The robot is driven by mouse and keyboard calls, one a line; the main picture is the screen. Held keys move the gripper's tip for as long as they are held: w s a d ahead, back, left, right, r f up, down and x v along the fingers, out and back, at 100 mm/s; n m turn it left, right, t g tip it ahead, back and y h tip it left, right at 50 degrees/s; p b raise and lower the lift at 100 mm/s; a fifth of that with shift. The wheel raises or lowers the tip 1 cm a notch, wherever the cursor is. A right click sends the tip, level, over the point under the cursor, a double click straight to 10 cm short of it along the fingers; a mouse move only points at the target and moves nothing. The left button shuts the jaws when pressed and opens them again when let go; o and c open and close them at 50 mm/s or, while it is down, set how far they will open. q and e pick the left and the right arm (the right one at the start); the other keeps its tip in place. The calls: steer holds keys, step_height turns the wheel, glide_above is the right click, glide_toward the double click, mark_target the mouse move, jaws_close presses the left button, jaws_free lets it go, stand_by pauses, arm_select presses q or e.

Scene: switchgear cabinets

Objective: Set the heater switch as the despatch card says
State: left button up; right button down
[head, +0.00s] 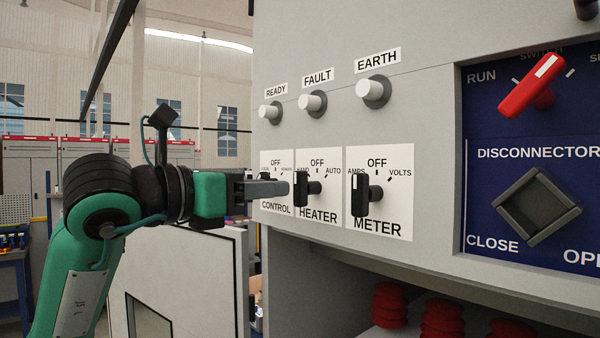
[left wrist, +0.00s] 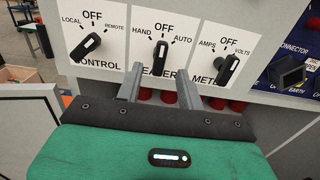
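The heater switch (head: 301,188) is a black knob on a white plate marked HAND, OFF and AUTO. It also shows in the left wrist view (left wrist: 160,52), where it stands nearly upright with its white mark toward OFF. My left gripper (left wrist: 160,70) is open, one finger to each side of the knob's lower end in that view, with a gap to the knob on both sides. In the head view the left gripper (head: 285,188) points at the panel close to the heater knob. The despatch card is not visible, nor is my right gripper.
The control switch (left wrist: 86,46) is left of the heater switch, turned toward REMOTE. White READY, FAULT and EARTH lamps (head: 312,103) sit above. A red switch handle (head: 530,86) is at far right.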

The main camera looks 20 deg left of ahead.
mark_target(296, 186)
arm_select(q)
steer(key=p+x, duration=0.2)
steer(key=x, duration=0.4)
steer(key=shift+w+d+r, duration=0.1)
steer(key=shift+r, duration=0.05)
steer(key=shift+w+d+p, duration=0.3)
steer(key=shift+w+p, duration=0.15)
steer(key=shift+w, duration=0.1)
jaws_close()
